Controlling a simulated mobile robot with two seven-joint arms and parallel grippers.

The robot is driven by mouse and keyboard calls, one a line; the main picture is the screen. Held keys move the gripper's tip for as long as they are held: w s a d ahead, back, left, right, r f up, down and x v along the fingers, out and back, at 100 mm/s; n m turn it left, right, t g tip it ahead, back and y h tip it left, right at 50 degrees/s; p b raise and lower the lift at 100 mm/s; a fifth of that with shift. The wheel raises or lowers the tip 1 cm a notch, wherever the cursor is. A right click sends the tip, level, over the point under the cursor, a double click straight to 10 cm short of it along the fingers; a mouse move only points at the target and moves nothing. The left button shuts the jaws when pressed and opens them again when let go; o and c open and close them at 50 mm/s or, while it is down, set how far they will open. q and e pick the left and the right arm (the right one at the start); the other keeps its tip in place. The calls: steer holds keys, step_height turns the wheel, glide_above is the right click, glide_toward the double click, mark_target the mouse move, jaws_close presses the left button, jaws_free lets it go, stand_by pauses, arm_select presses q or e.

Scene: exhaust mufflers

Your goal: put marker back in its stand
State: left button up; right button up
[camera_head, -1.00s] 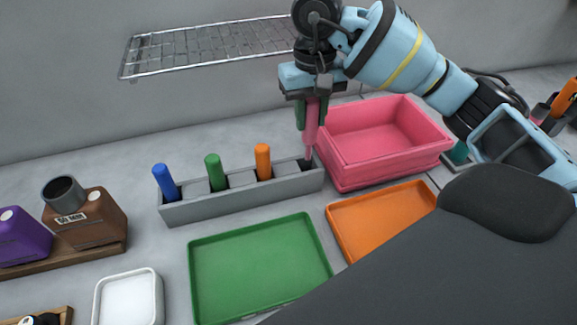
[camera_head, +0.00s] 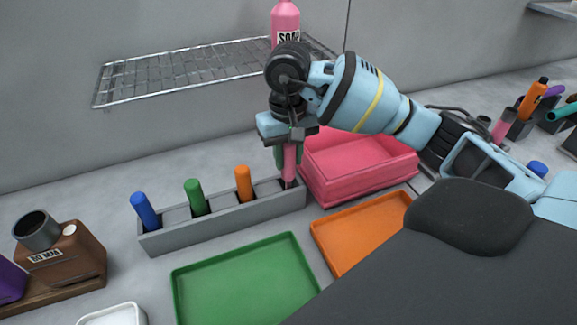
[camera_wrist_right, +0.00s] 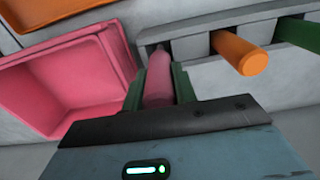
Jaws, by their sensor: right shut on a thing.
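The pink marker (camera_head: 289,165) stands upright in my right gripper (camera_head: 288,158), which is shut on it. Its lower end is at the right end slot of the grey stand (camera_head: 223,215); how deep it sits cannot be told. In the right wrist view the pink marker (camera_wrist_right: 158,80) lies between the green fingers of the right gripper (camera_wrist_right: 158,88), its far end at the stand (camera_wrist_right: 195,45). Blue (camera_head: 146,212), green (camera_head: 196,198) and orange (camera_head: 243,184) markers stand in the other slots. My left gripper is not in view.
A pink bin (camera_head: 357,172) stands close to the right of the stand. A green tray (camera_head: 247,282) and an orange tray (camera_head: 352,223) lie in front. A wire shelf (camera_head: 180,75) with a pink bottle (camera_head: 286,22) is above and behind.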

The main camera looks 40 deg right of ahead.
mark_target(288, 168)
steer(key=shift+f, duration=1.7)
steer(key=shift+f, duration=0.1)
steer(key=shift+f, duration=0.15)
steer(key=o, duration=0.9)
step_height(288, 168, up, 12)
steer(key=shift+r+p, duration=0.25)
steer(key=shift+p, duration=0.1)
